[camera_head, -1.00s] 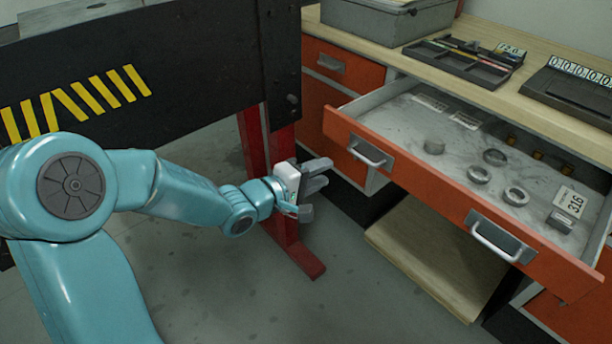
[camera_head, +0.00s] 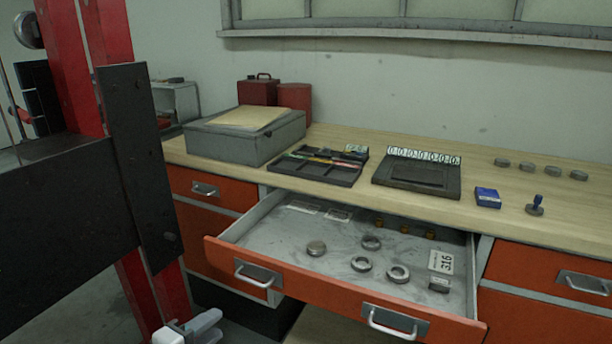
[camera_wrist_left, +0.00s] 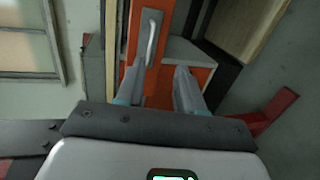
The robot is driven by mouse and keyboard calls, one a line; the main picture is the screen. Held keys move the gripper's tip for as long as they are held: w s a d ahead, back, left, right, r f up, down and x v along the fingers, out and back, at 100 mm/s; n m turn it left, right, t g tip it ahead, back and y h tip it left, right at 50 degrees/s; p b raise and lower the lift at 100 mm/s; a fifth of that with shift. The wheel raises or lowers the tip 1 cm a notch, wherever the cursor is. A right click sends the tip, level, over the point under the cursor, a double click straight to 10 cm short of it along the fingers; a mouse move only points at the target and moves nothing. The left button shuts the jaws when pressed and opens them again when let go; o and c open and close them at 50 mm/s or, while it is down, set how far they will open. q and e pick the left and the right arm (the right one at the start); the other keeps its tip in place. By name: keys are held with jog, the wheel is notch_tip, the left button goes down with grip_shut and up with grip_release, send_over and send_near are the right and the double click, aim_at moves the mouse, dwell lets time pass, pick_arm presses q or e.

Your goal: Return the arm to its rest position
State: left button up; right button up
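My left gripper (camera_head: 203,327) is at the bottom edge of the head view, in front of the red post and left of the open drawer. In the left wrist view its two fingers (camera_wrist_left: 160,88) stand apart with nothing between them, so it is open and empty. Beyond the fingers in that view are an orange drawer front and its metal handle (camera_wrist_left: 151,38); I cannot tell whether the fingers touch anything. The rest of the left arm is out of the head view. My right gripper is not in view.
The open orange drawer (camera_head: 310,277) sticks out from the bench and holds several metal rings and a tag marked 316. The wooden worktop (camera_head: 455,205) carries a grey box (camera_head: 240,148) and trays. A black beam (camera_head: 60,230) on red posts blocks the left.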

pick_arm(q)
jog(key=s+d+f+g+p, duration=0.7)
jog(key=d+f, duration=0.3)
jog(key=f, duration=0.3)
jog(key=s+f+m+g+y, duration=0.1)
jog(key=s+f+m+g, duration=0.2)
jog(key=s+m, duration=0.3)
jog(key=s+f+m+g+y+p, duration=0.1)
jog(key=s+f+m+g, duration=0.2)
jog(key=s+f+m, duration=0.2)
jog(key=s, duration=0.3)
jog(key=shift+d+f+m, duration=0.2)
jog(key=shift+d+m, duration=0.05)
jog(key=shift+m, duration=0.15)
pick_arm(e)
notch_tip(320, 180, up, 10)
